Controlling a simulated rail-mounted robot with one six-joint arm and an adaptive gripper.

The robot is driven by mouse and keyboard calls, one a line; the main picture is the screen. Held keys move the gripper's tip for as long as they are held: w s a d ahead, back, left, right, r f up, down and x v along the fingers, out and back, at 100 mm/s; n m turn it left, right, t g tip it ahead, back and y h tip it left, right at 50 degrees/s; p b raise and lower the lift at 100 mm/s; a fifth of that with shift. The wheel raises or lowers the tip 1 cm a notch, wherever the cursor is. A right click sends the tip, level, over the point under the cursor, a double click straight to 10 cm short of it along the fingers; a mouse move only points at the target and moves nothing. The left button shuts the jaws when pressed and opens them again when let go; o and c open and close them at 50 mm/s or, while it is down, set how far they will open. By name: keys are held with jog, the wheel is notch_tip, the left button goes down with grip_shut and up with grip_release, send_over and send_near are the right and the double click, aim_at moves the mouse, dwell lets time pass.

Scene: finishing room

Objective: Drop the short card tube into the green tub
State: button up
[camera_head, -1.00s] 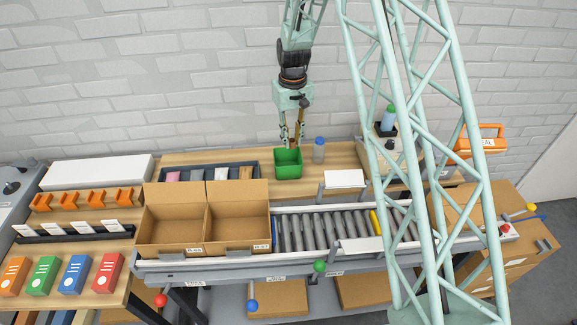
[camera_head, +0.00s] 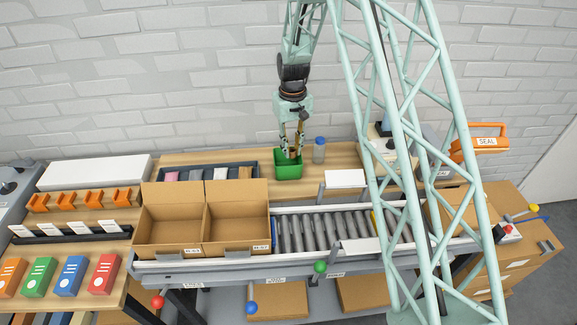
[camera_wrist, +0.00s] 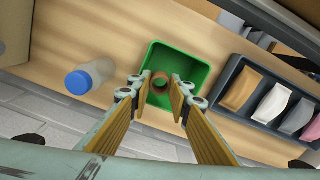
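The short card tube (camera_wrist: 161,84) is a small brown ring seen nearly end-on in the wrist view, between my fingertips and over the inside of the green tub. The green tub (camera_head: 289,169) stands on the wooden bench behind the conveyor; it also shows in the wrist view (camera_wrist: 190,63). My gripper (camera_head: 292,154) points down with its fingertips at the tub's mouth. Its two yellow-padded fingers (camera_wrist: 161,90) appear shut on the tube, one on each side.
A blue-capped bottle (camera_head: 319,151) stands close to the right of the tub. A dark divided tray (camera_head: 250,162) with packets lies to its left. Open cardboard boxes (camera_head: 205,230) and a roller conveyor (camera_head: 310,233) are in front.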

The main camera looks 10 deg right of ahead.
jog(key=o, duration=0.7)
notch_tip(320, 180, up, 12)
dwell(0.9)
dwell(0.8)
